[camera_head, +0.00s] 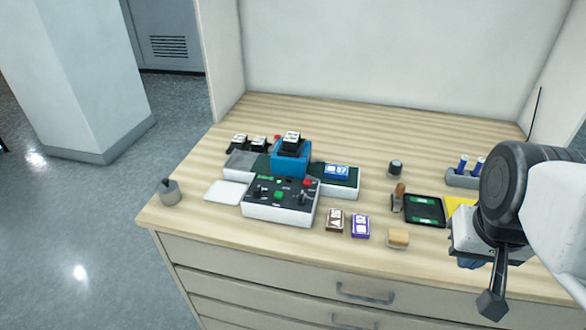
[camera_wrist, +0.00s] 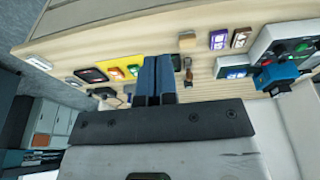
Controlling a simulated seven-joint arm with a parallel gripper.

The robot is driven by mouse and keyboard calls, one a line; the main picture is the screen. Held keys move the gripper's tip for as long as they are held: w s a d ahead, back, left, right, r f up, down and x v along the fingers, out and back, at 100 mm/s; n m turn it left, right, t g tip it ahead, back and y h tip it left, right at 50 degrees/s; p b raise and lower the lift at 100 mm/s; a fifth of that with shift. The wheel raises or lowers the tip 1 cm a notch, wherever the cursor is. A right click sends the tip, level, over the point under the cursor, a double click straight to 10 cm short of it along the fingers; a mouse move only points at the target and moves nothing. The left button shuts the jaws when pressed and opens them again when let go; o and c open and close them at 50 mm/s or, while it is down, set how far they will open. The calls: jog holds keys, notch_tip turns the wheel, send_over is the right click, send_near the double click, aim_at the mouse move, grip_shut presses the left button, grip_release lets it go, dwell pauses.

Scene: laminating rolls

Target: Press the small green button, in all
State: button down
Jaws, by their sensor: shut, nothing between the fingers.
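A white control box with a dark sloped panel (camera_head: 258,209) stands at the front middle of the wooden bench. A green button (camera_head: 279,195) sits near the panel's middle, and a smaller green spot shows above it. A red button (camera_head: 307,183) is at the panel's upper right, with black knobs around. In the wrist view the control box (camera_wrist: 262,42) is at the upper right, with green showing on its panel. My gripper (camera_head: 472,263) is at the right, far from the box and mostly hidden by my wrist. In the wrist view its blue fingers (camera_wrist: 156,58) are shut and empty.
A blue press unit (camera_head: 290,160) stands behind the panel. A brown card box (camera_head: 335,220), a purple card box (camera_head: 360,226) and a wooden block (camera_head: 398,238) lie right of it. A dark tray (camera_head: 424,210) lies near my gripper. A grey pot (camera_head: 170,192) is far left.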

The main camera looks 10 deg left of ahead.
jog(key=shift+w, duration=0.1)
dwell(0.6)
jog(key=w+a+n+h, duration=0.2)
jog(key=w+a+n, duration=0.45)
jog(key=w, duration=0.25)
jog(key=n+t+h, duration=0.2)
jog(key=n+t, duration=0.4)
jog(key=n, duration=1)
send_over(280, 195)
notch_tip(280, 195, down, 3)
jog(key=shift+a+f, duration=0.1)
jog(key=shift+f, duration=0.05)
jog(key=shift+f, duration=0.2)
jog(key=shift+f, duration=4.2)
